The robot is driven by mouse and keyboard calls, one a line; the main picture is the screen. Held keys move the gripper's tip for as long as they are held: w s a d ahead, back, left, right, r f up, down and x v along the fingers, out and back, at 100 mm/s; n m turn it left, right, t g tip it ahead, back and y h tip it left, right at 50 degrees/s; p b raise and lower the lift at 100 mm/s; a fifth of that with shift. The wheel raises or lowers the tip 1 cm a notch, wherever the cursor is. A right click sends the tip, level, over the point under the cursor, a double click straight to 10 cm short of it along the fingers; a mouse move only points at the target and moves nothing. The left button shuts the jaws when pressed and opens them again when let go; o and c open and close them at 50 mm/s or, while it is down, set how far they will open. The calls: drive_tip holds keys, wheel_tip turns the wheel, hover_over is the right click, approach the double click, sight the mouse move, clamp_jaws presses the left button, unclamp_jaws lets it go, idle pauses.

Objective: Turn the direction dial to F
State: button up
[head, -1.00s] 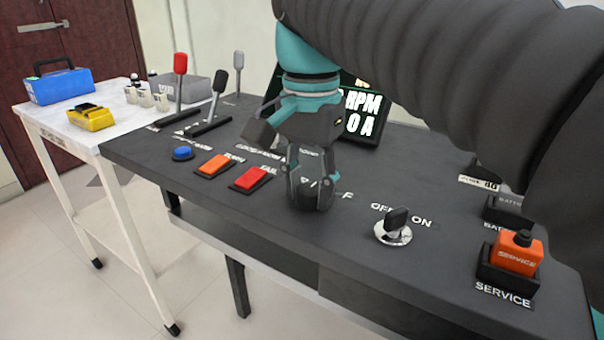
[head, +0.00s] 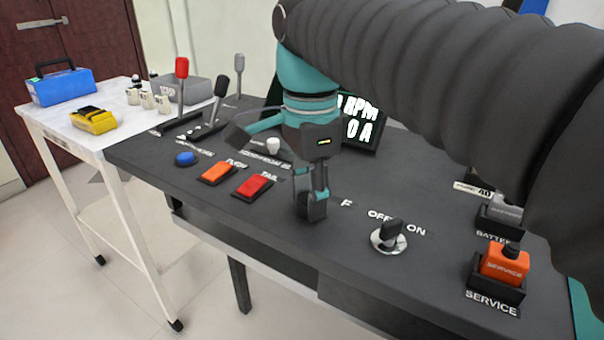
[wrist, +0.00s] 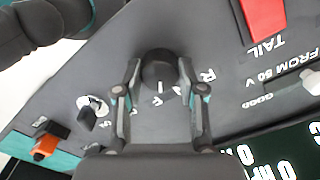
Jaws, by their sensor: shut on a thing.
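The direction dial (wrist: 160,70) is a round black knob with a white pointer line on the dark panel. In the wrist view it sits between the two fingers of my gripper (wrist: 160,92), which is shut on it. The pointer line points down in that view, close to the white letter F (wrist: 157,101). An R (wrist: 208,75) lies to the right, with another small letter between them. In the head view my gripper (head: 311,212) reaches down to the panel and hides the dial; the F (head: 346,203) shows just right of it.
A key switch (head: 391,236) marked OFF and ON stands right of my gripper. An orange SERVICE plug (head: 504,264) is farther right. Red (head: 252,187) and orange (head: 216,173) rocker switches are left, with levers behind. A screen (head: 362,128) stands at the back.

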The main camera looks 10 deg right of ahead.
drive_tip(key=shift+m+p, duration=0.4)
drive_tip(key=shift+m, duration=0.7)
drive_tip(key=o, duration=1.1)
drive_tip(key=shift+o, duration=0.2)
wheel_tip(320, 180, up, 12)
